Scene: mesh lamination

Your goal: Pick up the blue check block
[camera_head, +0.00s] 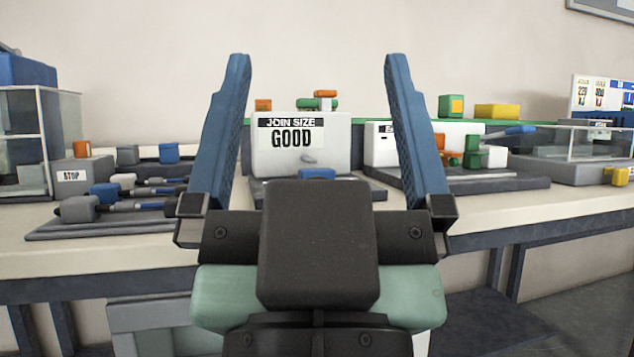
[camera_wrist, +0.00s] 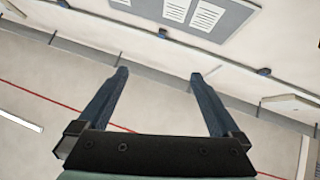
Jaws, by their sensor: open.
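My gripper (camera_head: 318,70) is raised in front of the bench, with its two blue fingers spread wide and nothing between them. It also shows open and empty in the wrist view (camera_wrist: 157,77), against a pale wall. Several blue pieces lie on the bench, and I cannot tell for sure which is the check block. One blue block (camera_head: 317,174) sits in front of the white "JOIN SIZE GOOD" box (camera_head: 335,158), partly hidden by my gripper's body. Another blue block (camera_head: 169,152) stands at the left behind some tools. My gripper is apart from all of these.
Glass-sided cases stand at the far left (camera_head: 22,138) and right (camera_head: 560,142). Green and yellow blocks sit at the back right.

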